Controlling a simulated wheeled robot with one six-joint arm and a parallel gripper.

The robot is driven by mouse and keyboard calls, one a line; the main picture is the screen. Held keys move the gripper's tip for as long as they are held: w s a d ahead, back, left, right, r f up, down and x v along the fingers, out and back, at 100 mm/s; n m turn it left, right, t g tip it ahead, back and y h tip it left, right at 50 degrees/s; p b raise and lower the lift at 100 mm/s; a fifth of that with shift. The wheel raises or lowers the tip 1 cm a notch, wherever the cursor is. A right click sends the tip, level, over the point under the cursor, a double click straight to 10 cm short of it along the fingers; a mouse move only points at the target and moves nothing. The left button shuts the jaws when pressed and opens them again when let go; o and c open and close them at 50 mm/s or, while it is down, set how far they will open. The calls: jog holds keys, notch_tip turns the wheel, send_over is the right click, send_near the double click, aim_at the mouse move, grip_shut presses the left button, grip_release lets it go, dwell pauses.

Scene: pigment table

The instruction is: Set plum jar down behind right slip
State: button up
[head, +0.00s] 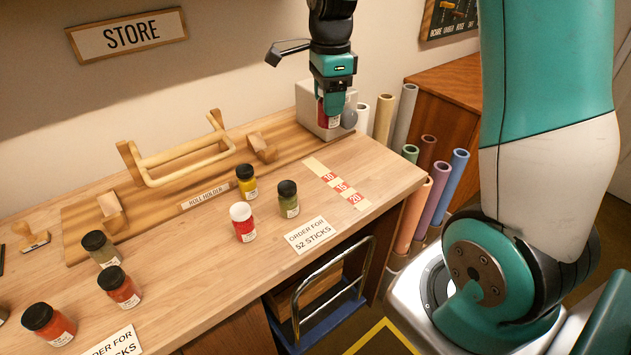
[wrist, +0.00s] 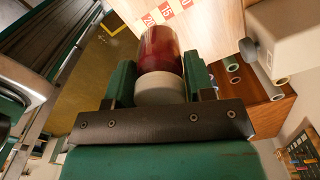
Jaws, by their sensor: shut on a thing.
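My gripper (head: 331,100) is shut on the plum jar (head: 327,119), which hangs below the fingers at the far right end of the table, in front of a grey box. In the wrist view, the gripper (wrist: 160,84) grips the jar's pale lid, and the dark red jar body (wrist: 161,46) points away from the camera. The right slip (head: 311,235), reading "ORDER FOR 52 STICKS", lies near the table's front edge. A green jar (head: 288,199), a white-lidded red jar (head: 242,222) and a yellow jar (head: 246,182) stand behind it or to its left.
The left slip (head: 112,342) lies at the bottom left near several jars. A numbered strip (head: 338,185) lies right of the green jar. The grey box (head: 308,108) stands at the back right. A wooden roll holder (head: 185,160) runs along the back. Coloured rolls (head: 440,185) stand beyond the table's right end.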

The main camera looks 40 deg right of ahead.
jog(key=shift+w+r+m, duration=0.1)
jog(key=shift+w+m, duration=0.1)
jog(key=shift+m, duration=0.2)
notch_tip(320, 180, down, 20)
jog(key=p, duration=0.3)
jog(key=shift+d+r, duration=0.1)
jog(key=shift+r, duration=0.1)
jog(key=shift+f, duration=0.2)
jog(key=o, duration=1)
jog(key=shift+c, duration=0.2)
jog(key=shift+r, duration=0.1)
